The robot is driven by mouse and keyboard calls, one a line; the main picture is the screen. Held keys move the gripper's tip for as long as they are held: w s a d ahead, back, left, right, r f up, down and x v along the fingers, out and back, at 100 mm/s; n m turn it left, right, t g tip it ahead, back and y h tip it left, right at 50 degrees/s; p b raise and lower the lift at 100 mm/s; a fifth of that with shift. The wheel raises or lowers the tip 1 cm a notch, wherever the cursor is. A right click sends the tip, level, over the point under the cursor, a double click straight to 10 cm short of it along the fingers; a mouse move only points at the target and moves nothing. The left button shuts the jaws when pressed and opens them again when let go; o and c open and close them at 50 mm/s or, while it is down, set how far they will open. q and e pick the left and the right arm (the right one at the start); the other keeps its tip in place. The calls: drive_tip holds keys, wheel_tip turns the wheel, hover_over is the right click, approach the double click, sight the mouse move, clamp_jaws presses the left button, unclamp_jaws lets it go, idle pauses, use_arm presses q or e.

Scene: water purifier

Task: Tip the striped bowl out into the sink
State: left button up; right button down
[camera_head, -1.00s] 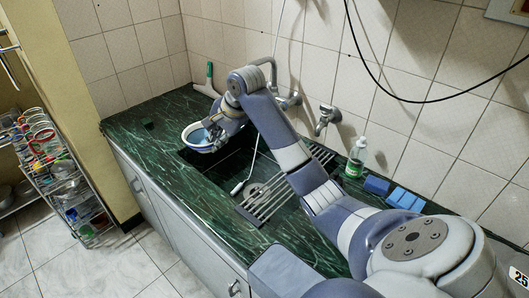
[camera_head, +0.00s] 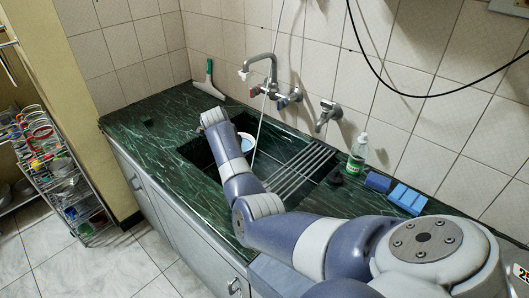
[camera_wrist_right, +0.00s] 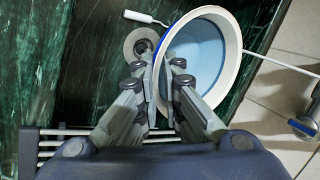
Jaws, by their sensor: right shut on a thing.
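The bowl (camera_head: 247,142), white-rimmed and blue inside, is in the sink area in the head view, partly hidden by my right arm. The sink (camera_head: 275,150) is a dark recess in the green marble counter. In the right wrist view the bowl (camera_wrist_right: 236,62) shows its blue interior to the camera, and my right gripper (camera_wrist_right: 163,84) is shut on its near rim, one finger inside and one outside. No stripes can be made out. Whether liquid is in it and its exact tilt are unclear. My right gripper is hidden in the head view. My left gripper is out of view.
A tap (camera_head: 262,66) hangs over the back of the sink, with a thin white rod below it. A metal rack (camera_head: 303,168) spans the sink's right part. A soap bottle (camera_head: 357,154) and blue sponges (camera_head: 406,198) stand right. The drain (camera_wrist_right: 140,46) shows beside the bowl.

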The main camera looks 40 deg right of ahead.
drive_tip(key=w+a+f+m, duration=0.1)
drive_tip(key=a+f, duration=0.3)
drive_tip(key=a, duration=0.3)
drive_tip(key=shift+w+a+g, duration=0.2)
drive_tip(key=shift+w+g, duration=0.1)
drive_tip(key=shift+f, duration=0.1)
